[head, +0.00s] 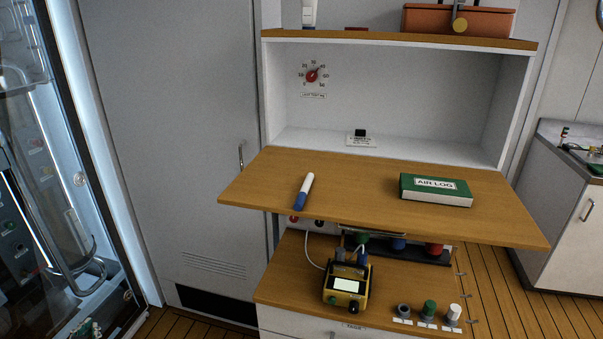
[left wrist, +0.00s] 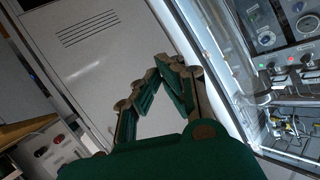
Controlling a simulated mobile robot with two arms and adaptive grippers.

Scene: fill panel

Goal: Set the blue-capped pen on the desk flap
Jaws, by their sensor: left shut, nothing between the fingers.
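The blue-capped pen (head: 304,191), with a white body and a blue end, lies on the wooden desk flap (head: 350,178) near its left front edge. The flap is folded down and level. Nothing holds the pen. The pen is not visible in the left wrist view. My right gripper is in neither view.
A green AIR LOG book (head: 435,190) lies on the flap's right part. Below stand a yellow device (head: 347,285) and several capped bottles on a lower wooden top. A glass-fronted cabinet (head: 45,150) is at the left. The flap's middle is clear.

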